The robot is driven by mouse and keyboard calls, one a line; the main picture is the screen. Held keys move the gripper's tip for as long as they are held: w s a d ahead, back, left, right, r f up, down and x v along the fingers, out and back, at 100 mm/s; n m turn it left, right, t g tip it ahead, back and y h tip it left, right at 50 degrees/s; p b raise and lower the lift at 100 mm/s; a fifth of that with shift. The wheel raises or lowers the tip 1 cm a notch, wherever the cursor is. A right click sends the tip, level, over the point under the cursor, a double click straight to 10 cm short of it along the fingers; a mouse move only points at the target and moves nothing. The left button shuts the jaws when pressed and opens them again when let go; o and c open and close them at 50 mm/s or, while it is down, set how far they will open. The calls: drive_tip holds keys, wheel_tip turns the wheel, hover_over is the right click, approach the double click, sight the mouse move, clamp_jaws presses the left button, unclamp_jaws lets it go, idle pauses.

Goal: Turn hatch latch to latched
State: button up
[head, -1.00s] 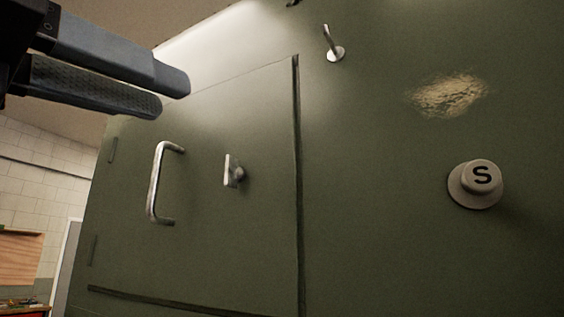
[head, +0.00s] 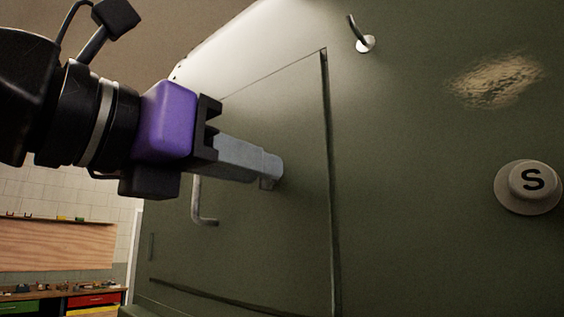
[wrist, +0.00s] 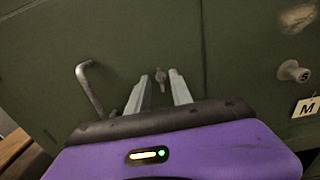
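The hatch latch is a small metal turn-piece (wrist: 161,78) on the green hatch (head: 270,245). In the wrist view it shows between my fingertips, apart from both as far as I can see. My gripper (wrist: 157,82) is open, with one pale finger on each side of the latch. In the head view my gripper (head: 272,170) reaches in from the left, and its grey fingers hide the latch. I cannot tell how far the fingertips are from the hatch surface.
A bent metal handle (head: 205,218) is left of the latch, partly hidden by my gripper; it also shows in the wrist view (wrist: 92,88). A round knob marked S (head: 530,184) and a small hook (head: 362,40) are on the panel at right. A workbench (head: 70,298) stands lower left.

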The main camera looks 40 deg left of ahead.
drive_tip(key=shift+w, duration=0.2)
clamp_jaws()
